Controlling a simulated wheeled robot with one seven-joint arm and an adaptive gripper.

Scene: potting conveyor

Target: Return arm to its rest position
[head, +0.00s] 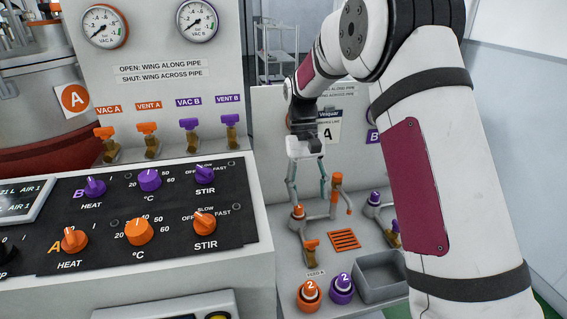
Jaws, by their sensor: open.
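My arm comes down the right side of the head view and bends over to the middle. My gripper (308,182) hangs below its end with the fingers pointing down. The fingers are apart and nothing shows between them. The gripper is in front of the back panel, above the grey bench area, near an orange-topped fitting (298,212) and a grey pipe with an orange handle (337,194). The arm hides part of the panel and bench behind it.
A control panel (120,262) with orange and purple knobs stands at left, below two gauges and several valves. An orange grate (344,239) lies behind.

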